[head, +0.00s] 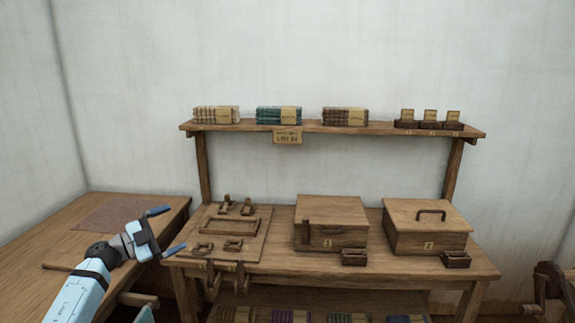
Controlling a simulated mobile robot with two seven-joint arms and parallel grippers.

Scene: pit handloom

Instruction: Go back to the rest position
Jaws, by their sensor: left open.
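My left gripper (167,229) shows at the lower left, with its light blue arm coming in from the bottom left corner. Its two blue-tipped fingers are spread apart with nothing between them. It is in front of the right part of the left wooden table (165,203), near that table's corner and left of the workbench. My right gripper is not in the picture.
The wooden workbench (290,262) holds a tool board (255,247), a box marked 1 (335,212) and a handled box marked 2 (425,215). A shelf (380,129) above carries folded cloth stacks (279,115). A reddish mat (110,214) lies on the left table.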

